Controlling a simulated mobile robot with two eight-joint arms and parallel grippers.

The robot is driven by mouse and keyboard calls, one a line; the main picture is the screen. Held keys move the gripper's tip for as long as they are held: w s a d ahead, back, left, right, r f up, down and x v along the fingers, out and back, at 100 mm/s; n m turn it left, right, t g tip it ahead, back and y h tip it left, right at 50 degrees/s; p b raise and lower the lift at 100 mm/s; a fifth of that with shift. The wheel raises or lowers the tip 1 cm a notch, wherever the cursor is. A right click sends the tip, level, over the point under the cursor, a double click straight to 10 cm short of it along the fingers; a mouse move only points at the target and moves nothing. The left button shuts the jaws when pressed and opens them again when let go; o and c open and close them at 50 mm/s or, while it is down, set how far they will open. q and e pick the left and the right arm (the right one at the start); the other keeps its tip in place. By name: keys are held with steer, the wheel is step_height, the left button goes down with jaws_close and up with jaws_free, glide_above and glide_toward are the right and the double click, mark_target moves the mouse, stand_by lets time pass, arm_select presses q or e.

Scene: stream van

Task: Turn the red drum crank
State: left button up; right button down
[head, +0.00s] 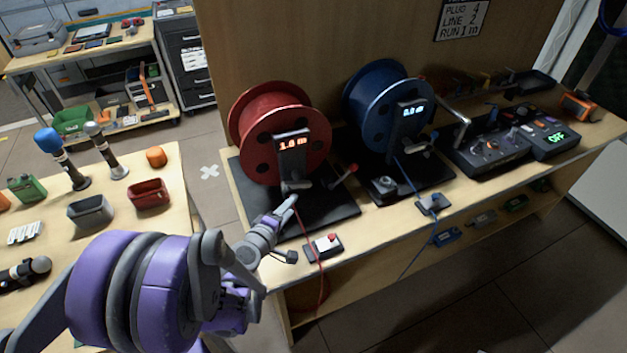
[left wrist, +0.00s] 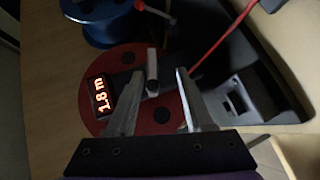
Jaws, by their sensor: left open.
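In the left wrist view the crank's grey handle (left wrist: 152,72) shows between my fingertips, with a gap on both sides. My left gripper (head: 286,210) is open and close in front of the crank; it also shows in the left wrist view (left wrist: 158,78). My right gripper is not in view.
A red line runs down past a box with a red button (head: 325,247). A blue drum (head: 385,105) is further right. A side table (head: 120,235) with microphones and bins is at left.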

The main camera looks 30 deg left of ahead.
mark_target(302, 187)
arm_select(q)
steer(key=shift+t+y, duration=0.3)
steer(key=shift+y, duration=0.2)
steer(key=x, duration=0.7)
steer(key=r+x, duration=0.1)
steer(key=x, duration=0.2)
steer(key=shift+w+a+f, duration=0.1)
steer(key=shift+w, duration=0.25)
jaws_close()
